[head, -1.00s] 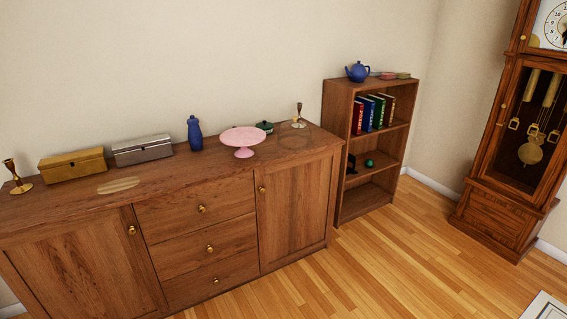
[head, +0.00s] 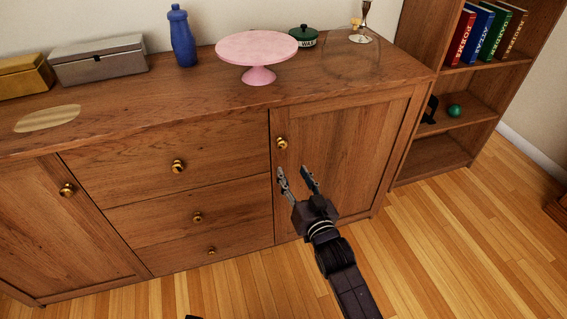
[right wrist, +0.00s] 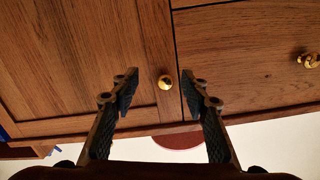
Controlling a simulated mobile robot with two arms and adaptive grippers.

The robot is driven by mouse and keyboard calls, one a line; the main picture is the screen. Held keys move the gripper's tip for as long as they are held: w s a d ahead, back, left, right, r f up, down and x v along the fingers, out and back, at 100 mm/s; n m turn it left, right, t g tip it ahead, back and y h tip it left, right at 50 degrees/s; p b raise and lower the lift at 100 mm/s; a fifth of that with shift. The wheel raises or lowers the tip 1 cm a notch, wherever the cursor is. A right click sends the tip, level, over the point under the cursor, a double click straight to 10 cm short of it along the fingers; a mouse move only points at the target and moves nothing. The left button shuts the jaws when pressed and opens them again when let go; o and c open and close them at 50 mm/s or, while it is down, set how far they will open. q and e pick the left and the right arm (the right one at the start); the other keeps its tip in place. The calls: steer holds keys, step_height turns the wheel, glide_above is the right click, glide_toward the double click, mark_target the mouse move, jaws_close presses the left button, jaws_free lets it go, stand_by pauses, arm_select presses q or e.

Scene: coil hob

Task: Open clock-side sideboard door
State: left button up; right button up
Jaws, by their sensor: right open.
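The clock-side sideboard door (head: 338,155) is the right-hand wooden door and is shut. Its round brass knob (head: 282,143) sits near the door's upper left corner. My right gripper (head: 293,171) is open and empty, a little below the knob in the head view. In the right wrist view, which is upside down, the knob (right wrist: 166,83) shows between the two open fingers (right wrist: 159,76), and the door (right wrist: 75,60) fills the left side. The fingers do not visibly touch the knob.
Drawers (head: 180,165) with brass knobs lie left of the door. A bookshelf (head: 440,165) stands to the right. The floor in front is clear.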

mark_target(283, 147)
steer(key=shift+t, duration=0.4)
steer(key=w+r, duration=0.1)
steer(key=w, duration=0.1)
steer(key=w+a+r+b, duration=0.1)
steer(key=w, duration=0.1)
steer(key=w+a+r, duration=0.1)
steer(key=w, duration=0.1)
steer(key=shift+w+a+b, duration=0.15)
steer(key=shift+a+b, duration=0.1)
steer(key=shift+b, duration=0.15)
arm_select(q)
steer(key=w+v, duration=0.1)
steer(key=v, duration=0.6)
steer(key=shift+r+t, duration=0.3)
steer(key=shift+r, duration=0.2)
arm_select(e)
steer(key=shift+w+a, duration=0.2)
steer(key=shift+w, duration=0.45)
arm_select(q)
steer(key=shift+a, duration=0.1)
arm_select(e)
steer(key=shift+c, duration=0.6)
jaws_close()
